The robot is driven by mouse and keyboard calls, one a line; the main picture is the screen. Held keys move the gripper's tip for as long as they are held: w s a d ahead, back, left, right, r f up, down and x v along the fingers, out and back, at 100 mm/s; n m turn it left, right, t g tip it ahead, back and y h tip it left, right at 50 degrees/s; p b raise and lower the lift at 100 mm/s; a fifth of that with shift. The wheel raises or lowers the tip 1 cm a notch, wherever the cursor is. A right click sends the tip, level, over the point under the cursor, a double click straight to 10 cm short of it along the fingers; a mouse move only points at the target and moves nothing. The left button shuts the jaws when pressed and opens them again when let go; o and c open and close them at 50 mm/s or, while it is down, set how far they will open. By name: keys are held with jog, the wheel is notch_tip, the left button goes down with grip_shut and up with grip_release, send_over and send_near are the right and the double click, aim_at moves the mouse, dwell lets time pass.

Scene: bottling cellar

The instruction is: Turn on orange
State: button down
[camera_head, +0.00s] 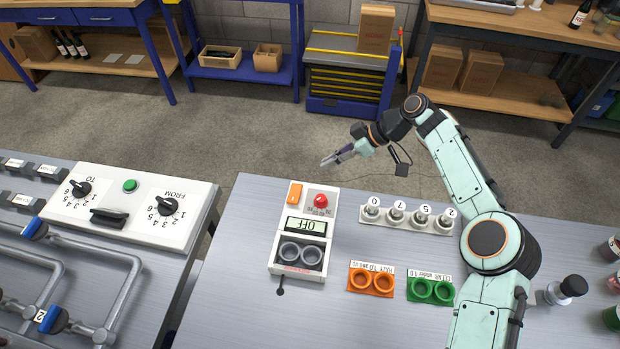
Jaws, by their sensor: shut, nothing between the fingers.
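An orange switch (295,194) sits at the far left corner of a white device (304,234) on the grey table. Beside it is a red knob (320,201). The device's display (306,225) reads "OFF", upside down in this view. Two round grey wells (300,254) are in its near part, and a dark lever (280,285) sticks out at its near edge. My gripper (325,162) is shut and empty. It hangs in the air, above the red knob in the picture and apart from the device.
A white rack (405,221) of numbered bottles stands right of the device. An orange holder (371,282) and a green holder (430,291) with round wells lie nearer. Jars and a dark-capped bottle (566,290) stand at the right. A white dial panel (130,207) is on the left bench.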

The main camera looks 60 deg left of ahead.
send_over(299, 195)
jog(key=f, duration=0.7)
jog(key=shift+s+d, duration=0.2)
jog(key=shift+s, duration=0.05)
notch_tip(299, 195, down, 2)
jog(key=shift+d+f, duration=0.15)
jog(key=shift+f, duration=0.05)
jog(key=shift+d+f, duration=0.1)
jog(key=shift+f, duration=0.5)
jog(key=shift+s, duration=0.1)
jog(key=shift+s+d+f+n+t+y, duration=0.1)
jog(key=shift+d+f+n+t+y, duration=0.05)
jog(key=shift+f+n+t+y, duration=0.2)
jog(key=shift+w+a+r, duration=0.3)
jog(key=shift+w+a, duration=0.2)
jog(key=shift+a, duration=0.1)
